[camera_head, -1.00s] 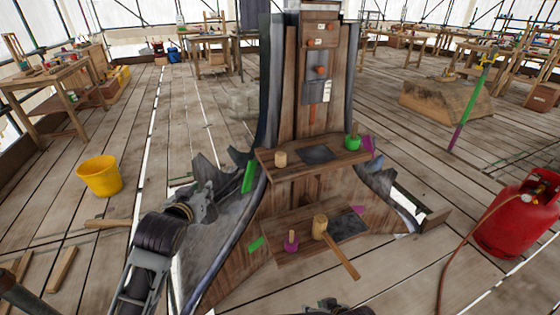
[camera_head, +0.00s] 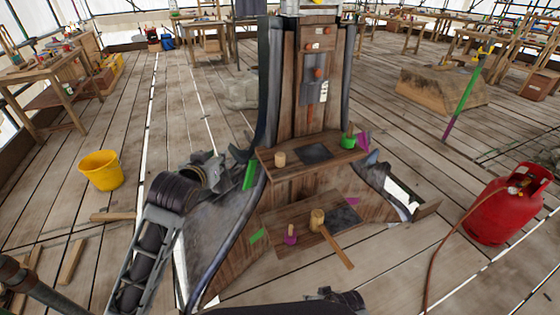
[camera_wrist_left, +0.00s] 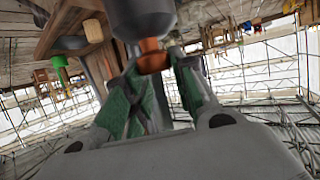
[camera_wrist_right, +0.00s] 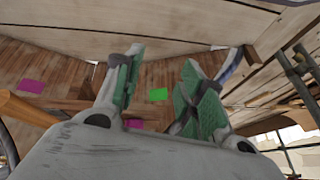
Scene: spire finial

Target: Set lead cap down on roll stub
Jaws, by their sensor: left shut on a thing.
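A dark grey rounded piece, apparently the lead cap (camera_wrist_left: 143,14), has an orange neck (camera_wrist_left: 151,58) between the green-padded fingers of my left gripper (camera_wrist_left: 152,75), which is shut on it. In the head view my left wrist is left of the upper shelf, and the cap is not clear there. A short pale wooden stub, likely the roll stub (camera_head: 280,158), stands upright on the upper shelf; it also shows in the left wrist view (camera_wrist_left: 93,31), apart from the cap. My right gripper (camera_wrist_right: 158,85) is open and empty before the lower shelf; it shows at the head view's bottom edge (camera_head: 335,296).
The upper shelf (camera_head: 338,163) also holds a green pot (camera_head: 348,138) and a dark square (camera_head: 315,153). A wooden mallet (camera_head: 318,220) and a magenta piece (camera_head: 290,237) are on the lower shelf. A yellow bucket (camera_head: 101,171) and red gas cylinder (camera_head: 508,208) stand on the floor.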

